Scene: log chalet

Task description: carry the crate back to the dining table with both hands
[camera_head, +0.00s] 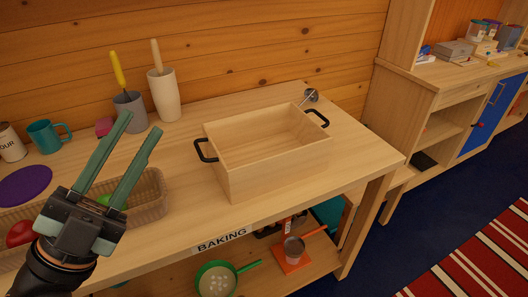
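The crate (275,168) is an empty, open-topped box of pale wood with a black handle at each end. It stands on the wooden table (370,160) marked "BAKING". Its left handle (206,150) faces my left gripper and its right handle (318,118) is at the far right end. My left gripper (140,137) is open and empty, with its two green-grey fingers pointing up. It is to the left of the crate, apart from it, over the basket. My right gripper is not in view. No dining table can be made out.
A wicker basket (150,200) stands left of the crate, partly behind my gripper. Grey and cream pots with utensils, a teal mug (47,136) and a purple disc (25,186) stand further left. A small metal item (311,96) lies behind the crate. Pans (215,280) sit on the lower shelf.

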